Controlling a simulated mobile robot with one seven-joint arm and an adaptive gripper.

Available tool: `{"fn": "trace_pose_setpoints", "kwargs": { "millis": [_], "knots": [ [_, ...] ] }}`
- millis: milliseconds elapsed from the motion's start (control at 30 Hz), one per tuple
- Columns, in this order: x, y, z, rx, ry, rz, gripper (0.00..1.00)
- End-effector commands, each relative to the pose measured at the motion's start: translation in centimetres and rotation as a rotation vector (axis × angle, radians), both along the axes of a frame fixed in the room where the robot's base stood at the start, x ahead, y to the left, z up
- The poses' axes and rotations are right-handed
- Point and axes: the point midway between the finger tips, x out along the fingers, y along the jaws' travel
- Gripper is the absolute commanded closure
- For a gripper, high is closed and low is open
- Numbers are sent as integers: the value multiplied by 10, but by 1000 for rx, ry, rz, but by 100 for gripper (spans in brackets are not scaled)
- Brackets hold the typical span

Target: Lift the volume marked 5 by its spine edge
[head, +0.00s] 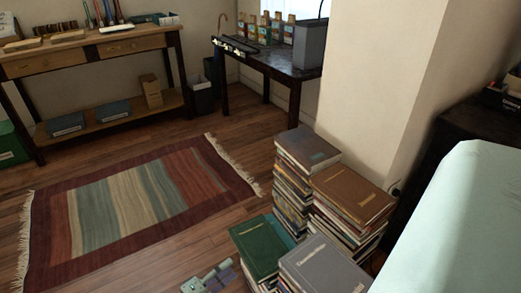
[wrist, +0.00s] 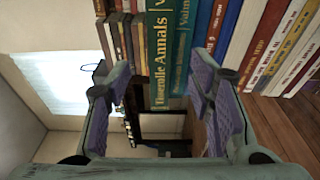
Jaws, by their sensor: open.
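Several tall book stacks stand on the floor in the head view: one topped by a green book (head: 259,246), one by a grey book (head: 322,268), one by a brown book (head: 353,193), one by a dark grey book (head: 306,149). I cannot make out a 5 on any book, so I cannot tell which is the marked volume. My gripper (head: 212,277) is low, left of the green-topped stack. In the wrist view my gripper (wrist: 152,78) is open and empty, facing spines that appear sideways.
A striped rug (head: 140,203) lies on open floor to the left. A wooden console table (head: 90,45) and a dark table (head: 268,62) stand behind. A pale wall (head: 385,80) rises behind the stacks, and a pale green surface (head: 465,220) is close on the right.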

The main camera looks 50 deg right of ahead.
Motion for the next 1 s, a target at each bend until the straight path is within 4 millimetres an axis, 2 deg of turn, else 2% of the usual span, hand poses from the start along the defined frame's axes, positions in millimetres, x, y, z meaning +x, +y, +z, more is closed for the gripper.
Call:
{"fn": "trace_pose_setpoints", "kwargs": {
  "millis": [400,500,767,1000],
  "knots": [
    [-7,-55,1,-4,0,0,52],
    [-8,-64,0,-1,-1,2,52],
    [-7,-67,0,0,-1,3,52],
    [-7,-67,0,0,-1,3,67]
  ]
}}
